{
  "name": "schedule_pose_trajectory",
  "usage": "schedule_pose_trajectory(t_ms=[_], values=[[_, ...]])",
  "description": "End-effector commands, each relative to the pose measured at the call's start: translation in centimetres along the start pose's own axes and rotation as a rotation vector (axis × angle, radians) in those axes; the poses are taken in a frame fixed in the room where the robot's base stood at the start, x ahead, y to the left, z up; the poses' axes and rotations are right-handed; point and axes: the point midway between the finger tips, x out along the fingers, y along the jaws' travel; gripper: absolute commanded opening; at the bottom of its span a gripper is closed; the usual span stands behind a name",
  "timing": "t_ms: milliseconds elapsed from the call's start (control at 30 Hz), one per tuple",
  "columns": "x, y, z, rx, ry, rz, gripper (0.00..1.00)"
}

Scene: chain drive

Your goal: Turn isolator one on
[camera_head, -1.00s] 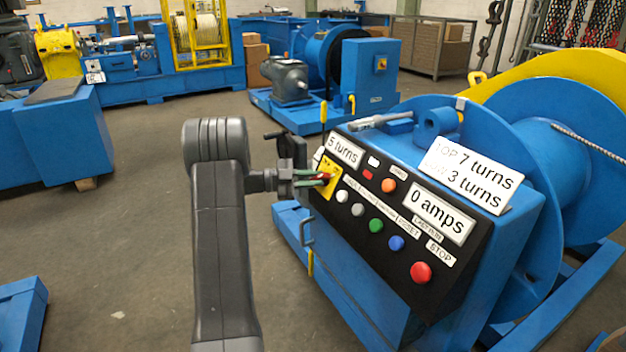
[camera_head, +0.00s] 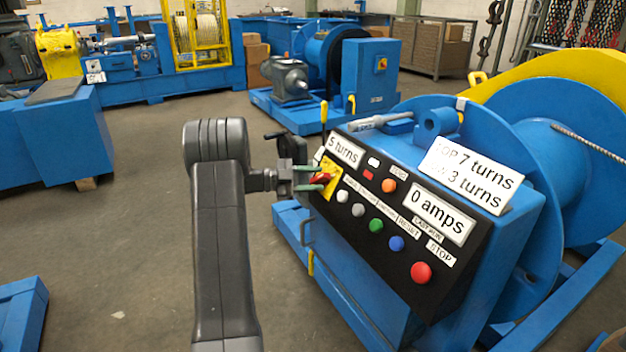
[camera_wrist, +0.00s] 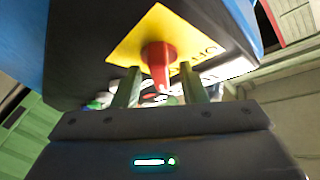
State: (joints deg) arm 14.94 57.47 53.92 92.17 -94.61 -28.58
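Isolator one shows as a red rotary handle (camera_head: 322,178) on a yellow plate (camera_head: 328,170), at the left end of the black control panel. In the wrist view the red handle (camera_wrist: 158,62) points down toward my gripper, on the yellow plate (camera_wrist: 140,38). My gripper (camera_head: 310,178) is open at the plate, with one green finger on either side of the handle. In the wrist view the gripper (camera_wrist: 160,88) shows a gap between each finger and the handle.
The panel also carries a "5 turns" display (camera_head: 344,151), a "0 amps" display (camera_head: 438,213), several coloured buttons and a red stop button (camera_head: 421,272). A blue winch drum (camera_head: 590,150) stands behind. The floor (camera_head: 130,240) to the left is clear.

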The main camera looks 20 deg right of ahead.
Motion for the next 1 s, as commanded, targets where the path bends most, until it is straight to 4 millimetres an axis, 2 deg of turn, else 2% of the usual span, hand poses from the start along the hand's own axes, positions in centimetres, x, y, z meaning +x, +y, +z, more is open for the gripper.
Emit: schedule_pose_trajectory(t_ms=[167,400,600,800,1000], values=[[-2.4,-0.2,-0.1,-0.001,-0.003,-0.002,0.38],[-7.9,-0.2,-0.1,-0.001,-0.003,-0.003,0.38],[-11.7,-0.1,-0.1,-0.001,-0.002,-0.002,0.38],[-13.4,0.0,0.0,-0.001,-0.001,0.000,0.38],[-13.7,0.1,0.1,-0.001,-0.001,0.000,0.38]])
